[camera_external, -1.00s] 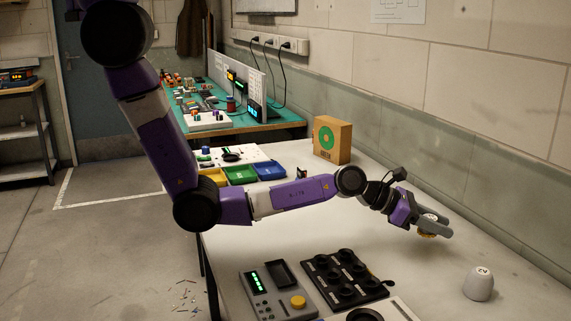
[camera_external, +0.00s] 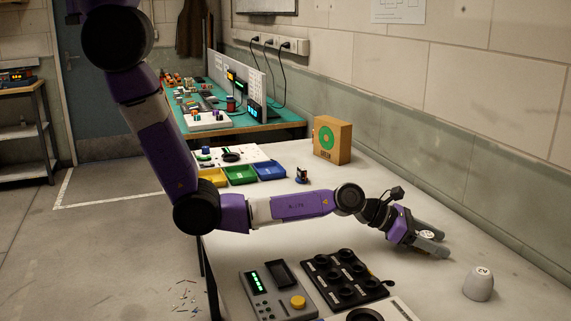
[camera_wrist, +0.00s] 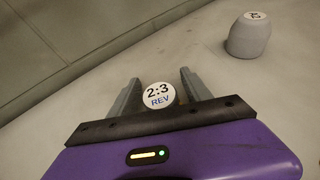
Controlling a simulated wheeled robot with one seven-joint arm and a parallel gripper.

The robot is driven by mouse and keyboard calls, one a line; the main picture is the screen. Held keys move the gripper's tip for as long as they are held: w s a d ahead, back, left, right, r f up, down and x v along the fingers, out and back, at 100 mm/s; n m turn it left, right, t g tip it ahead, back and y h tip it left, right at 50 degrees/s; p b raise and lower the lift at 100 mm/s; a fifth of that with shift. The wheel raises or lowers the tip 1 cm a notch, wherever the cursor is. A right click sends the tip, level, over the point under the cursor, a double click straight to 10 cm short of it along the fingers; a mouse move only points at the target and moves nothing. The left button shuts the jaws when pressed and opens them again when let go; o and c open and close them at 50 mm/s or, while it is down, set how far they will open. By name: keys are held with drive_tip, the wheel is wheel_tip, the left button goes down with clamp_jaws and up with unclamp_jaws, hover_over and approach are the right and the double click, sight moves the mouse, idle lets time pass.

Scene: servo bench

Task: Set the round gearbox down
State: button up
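The round gearbox (camera_wrist: 160,96) has a white top label reading "2:3 REV". It stands low between the fingers of my gripper (camera_wrist: 158,84), apparently on the pale bench top. In the wrist view the fingers are spread around it, with a clear gap on the right side and only a narrow one on the left. In the external view my gripper (camera_external: 446,246) is down close to the bench, and the fingers hide most of the gearbox. Its underside cannot be seen.
A grey-white cup-like part marked with a number (camera_external: 478,285) stands to the right of my gripper. A black tray of round wells (camera_external: 345,278) and a grey device with a green display (camera_external: 275,293) are in front. A cardboard box (camera_external: 332,140) stands behind; bare bench lies around.

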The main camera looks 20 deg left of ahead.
drive_tip(key=shift+r, duration=0.2)
drive_tip(key=v, duration=1.2)
drive_tip(key=shift+f+p, duration=0.1)
drive_tip(key=shift+p, duration=0.25)
